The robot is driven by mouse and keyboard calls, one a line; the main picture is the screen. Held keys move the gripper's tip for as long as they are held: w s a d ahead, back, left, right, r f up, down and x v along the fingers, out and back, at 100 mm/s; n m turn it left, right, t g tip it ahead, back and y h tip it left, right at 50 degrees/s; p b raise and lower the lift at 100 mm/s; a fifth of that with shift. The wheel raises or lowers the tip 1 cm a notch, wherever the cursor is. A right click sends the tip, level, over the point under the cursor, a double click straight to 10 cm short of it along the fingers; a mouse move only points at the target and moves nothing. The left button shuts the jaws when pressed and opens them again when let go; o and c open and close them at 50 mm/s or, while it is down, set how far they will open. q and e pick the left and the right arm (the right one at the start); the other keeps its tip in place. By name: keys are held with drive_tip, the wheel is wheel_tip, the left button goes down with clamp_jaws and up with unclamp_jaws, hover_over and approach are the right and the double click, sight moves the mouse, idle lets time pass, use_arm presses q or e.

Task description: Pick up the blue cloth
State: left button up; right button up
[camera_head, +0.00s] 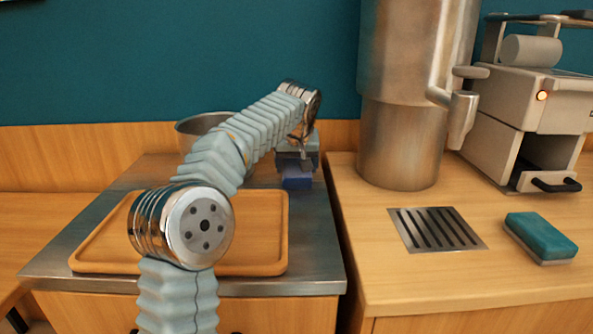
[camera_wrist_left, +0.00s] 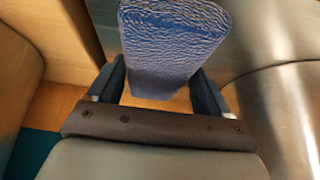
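The blue cloth (camera_head: 297,178) is a small thick block below my left gripper (camera_head: 297,158), at the right back of the steel counter in the head view. In the left wrist view the blue cloth (camera_wrist_left: 172,45) has a ribbed surface. It reaches between the two dark fingers of my left gripper (camera_wrist_left: 160,80). The fingers are spread apart, one on each side of the cloth and close to its edges. I cannot tell whether they press on it. Whether the cloth rests on the counter is also unclear. My right gripper is not in view.
A wooden tray (camera_head: 262,262) lies on the steel counter (camera_head: 318,262) under my left arm. A metal pot (camera_head: 200,122) stands behind. On the right wooden counter are a large steel cylinder (camera_head: 400,150), a coffee machine (camera_head: 535,100), a drain grate (camera_head: 437,229) and a teal sponge (camera_head: 541,236).

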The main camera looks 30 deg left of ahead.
sight(297, 165)
use_arm(q)
drive_tip(key=c, duration=0.3)
drive_tip(key=shift+c, duration=0.2)
drive_tip(key=shift+r, duration=0.15)
drive_tip(key=shift+r, duration=0.25)
wheel_tip(297, 165, up, 2)
drive_tip(key=shift+w+r, duration=0.1)
drive_tip(key=shift+r, duration=0.05)
drive_tip(key=s+d+r+b, duration=0.1)
drive_tip(key=s+d+r, duration=0.5)
drive_tip(key=s+r, duration=0.4)
drive_tip(key=s, duration=0.2)
drive_tip(key=shift+s, duration=0.35)
drive_tip(key=shift+d, duration=0.1)
